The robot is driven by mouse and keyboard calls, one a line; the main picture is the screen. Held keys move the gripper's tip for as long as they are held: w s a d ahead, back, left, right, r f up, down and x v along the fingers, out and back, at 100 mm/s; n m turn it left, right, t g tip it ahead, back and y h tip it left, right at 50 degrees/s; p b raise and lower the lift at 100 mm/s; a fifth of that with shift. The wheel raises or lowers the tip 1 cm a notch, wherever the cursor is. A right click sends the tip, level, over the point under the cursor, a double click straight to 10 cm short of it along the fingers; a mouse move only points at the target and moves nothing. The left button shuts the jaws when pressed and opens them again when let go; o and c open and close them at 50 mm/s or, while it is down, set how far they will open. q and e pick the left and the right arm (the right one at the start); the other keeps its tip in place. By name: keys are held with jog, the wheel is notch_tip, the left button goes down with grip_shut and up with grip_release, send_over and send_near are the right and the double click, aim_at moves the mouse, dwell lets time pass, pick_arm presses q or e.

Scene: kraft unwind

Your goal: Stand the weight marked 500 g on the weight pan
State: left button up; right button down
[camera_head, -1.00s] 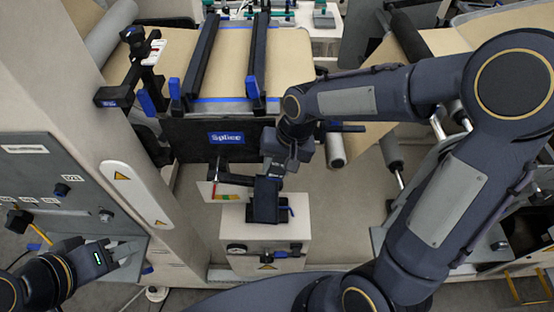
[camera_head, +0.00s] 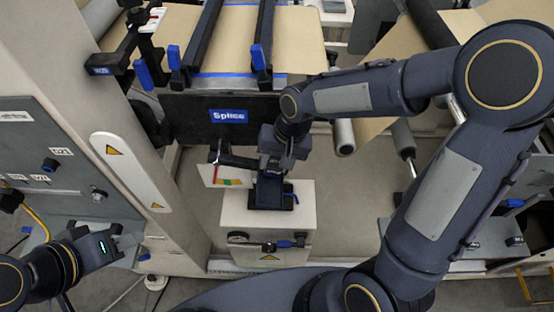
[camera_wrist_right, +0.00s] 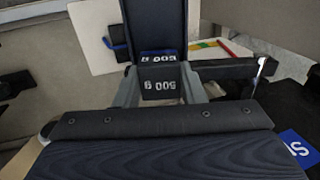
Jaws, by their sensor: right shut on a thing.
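The dark weight marked 500 g (camera_wrist_right: 162,88) is between the two grey fingers of my right gripper (camera_wrist_right: 160,92), its lettering upside down in the right wrist view. In the head view my right gripper (camera_head: 275,158) is above the pale cabinet, and the weight cannot be made out there. A dark upright block (camera_head: 271,188) stands on the cabinet just below the gripper. It also shows beyond the weight in the right wrist view (camera_wrist_right: 156,22). I cannot tell for certain which part is the weight pan. My left gripper (camera_head: 120,238) is open and empty at lower left.
The pale cabinet (camera_head: 237,212) has a gauge and blue handle on its front. A dark arm and a card with coloured bands (camera_head: 226,181) are just left of the gripper. The black Splice panel (camera_head: 185,128) stands behind. A grey control panel (camera_head: 35,150) is at left.

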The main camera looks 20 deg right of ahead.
jog(key=c, duration=0.8)
grip_release()
jog(key=shift+c, duration=0.2)
jog(key=shift+f, duration=0.1)
jog(key=v, duration=0.7)
jog(key=shift+r, duration=0.25)
jog(key=s+d+r+t, duration=0.1)
jog(key=s+d, duration=0.3)
jog(key=s, duration=0.4)
jog(key=s+d+r+n+t+y, duration=0.1)
jog(key=s+d+t, duration=0.2)
jog(key=s, duration=0.5)
jog(key=shift+d+r+n+t, duration=0.3)
jog(key=shift+d+r+t, duration=0.1)
jog(key=shift+d, duration=0.2)
